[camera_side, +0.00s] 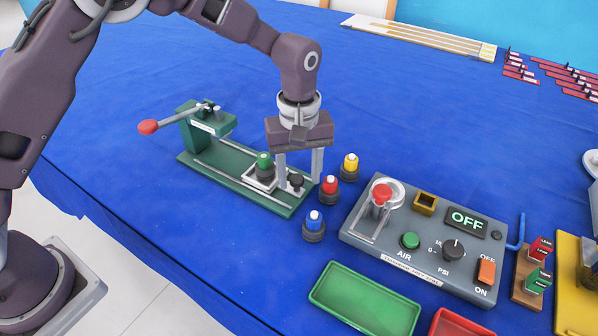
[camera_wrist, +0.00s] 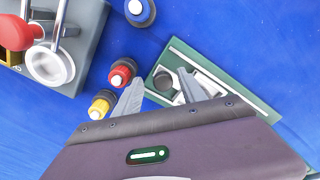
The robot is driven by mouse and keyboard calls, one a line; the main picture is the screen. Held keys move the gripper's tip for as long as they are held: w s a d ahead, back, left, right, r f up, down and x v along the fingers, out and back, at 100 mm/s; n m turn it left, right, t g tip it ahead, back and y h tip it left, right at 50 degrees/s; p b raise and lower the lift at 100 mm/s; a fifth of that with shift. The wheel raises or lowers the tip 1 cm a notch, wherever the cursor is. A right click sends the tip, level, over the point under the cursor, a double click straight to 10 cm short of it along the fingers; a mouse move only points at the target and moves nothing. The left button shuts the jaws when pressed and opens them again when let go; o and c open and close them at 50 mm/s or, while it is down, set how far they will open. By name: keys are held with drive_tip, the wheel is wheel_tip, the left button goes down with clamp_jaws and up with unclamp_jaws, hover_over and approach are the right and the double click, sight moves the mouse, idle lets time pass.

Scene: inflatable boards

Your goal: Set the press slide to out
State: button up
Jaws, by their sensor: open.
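The green press (camera_side: 232,165) lies left of centre in the side view, with a red-knobbed lever (camera_side: 148,127) at its far left end. Its silver slide plate (camera_side: 252,184) carries a green-topped valve (camera_side: 264,163) and sits near the base's right end, clear of the press head (camera_side: 207,124). A black slide knob (camera_side: 296,181) stands at the plate's right; it also shows in the wrist view (camera_wrist: 163,80). My gripper (camera_side: 298,184) is open, pointing down, with one finger on each side of the knob. Whether the fingers touch it is unclear. The fingers hide part of the plate in the wrist view.
Loose yellow (camera_side: 351,164), red (camera_side: 329,189) and blue (camera_side: 314,224) valves stand just right of the press. A grey air control box (camera_side: 425,240) reads OFF. A green tray (camera_side: 365,300) lies in front. The blue cloth behind the press is clear.

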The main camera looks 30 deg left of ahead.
wheel_tip(320, 180, up, 7)
drive_tip(key=shift+r, duration=0.1)
idle(0.4)
drive_tip(key=s+a+r+m+t+h, duration=0.1)
drive_tip(key=s+a+r+m, duration=0.1)
drive_tip(key=s+a+r, duration=0.3)
drive_tip(key=s+a+r+m+t, duration=0.1)
drive_tip(key=s+a+r, duration=0.35)
drive_tip(key=r, duration=0.35)
drive_tip(key=s+a+m+t, duration=0.1)
drive_tip(key=s+a+m, duration=0.1)
drive_tip(key=s, duration=0.7)
drive_tip(key=s+a+f+m+t+y, duration=0.1)
drive_tip(key=s+a+m+t, duration=0.1)
drive_tip(key=s, duration=0.7)
drive_tip(key=shift+s+a+f+m+t, duration=0.2)
drive_tip(key=shift+a+m+t, duration=0.1)
drive_tip(key=shift+a+m, duration=0.55)
